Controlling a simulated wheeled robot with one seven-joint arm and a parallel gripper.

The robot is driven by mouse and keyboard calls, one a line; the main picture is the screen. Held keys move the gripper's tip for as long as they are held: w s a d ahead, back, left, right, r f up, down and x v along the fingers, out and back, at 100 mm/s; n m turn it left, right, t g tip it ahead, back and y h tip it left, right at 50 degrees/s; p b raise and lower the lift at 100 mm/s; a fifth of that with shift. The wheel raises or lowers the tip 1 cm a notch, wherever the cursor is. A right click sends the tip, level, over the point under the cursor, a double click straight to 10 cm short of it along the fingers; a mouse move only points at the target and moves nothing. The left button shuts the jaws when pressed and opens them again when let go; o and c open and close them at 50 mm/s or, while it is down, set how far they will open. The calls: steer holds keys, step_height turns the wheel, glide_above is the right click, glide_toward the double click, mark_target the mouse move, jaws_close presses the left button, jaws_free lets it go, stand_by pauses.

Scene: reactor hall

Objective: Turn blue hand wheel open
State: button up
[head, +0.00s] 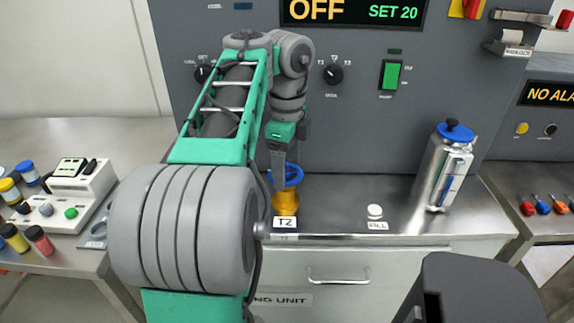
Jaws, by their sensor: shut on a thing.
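The blue hand wheel (293,175) sits on a yellow valve body (286,203) on the steel counter, behind a small label reading T2. My gripper (279,172) reaches down from above at the left part of the wheel and is shut on it. My arm and the gripper hide part of the wheel's left side. The fingertips are small here, and their exact grip on the rim is hard to make out.
A steel canister with a blue cap (441,168) stands on the counter at right. The grey panel (350,130) rises behind, with a display reading OFF (316,9). Counter between valve and canister is mostly clear.

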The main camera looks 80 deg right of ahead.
mark_target(287, 172)
steer(key=o, duration=1.4)
steer(key=shift+c, duration=0.2)
step_height(287, 172, up, 8)
steer(key=p, duration=0.7)
steer(key=shift+p, duration=0.35)
steer(key=shift+f, duration=0.1)
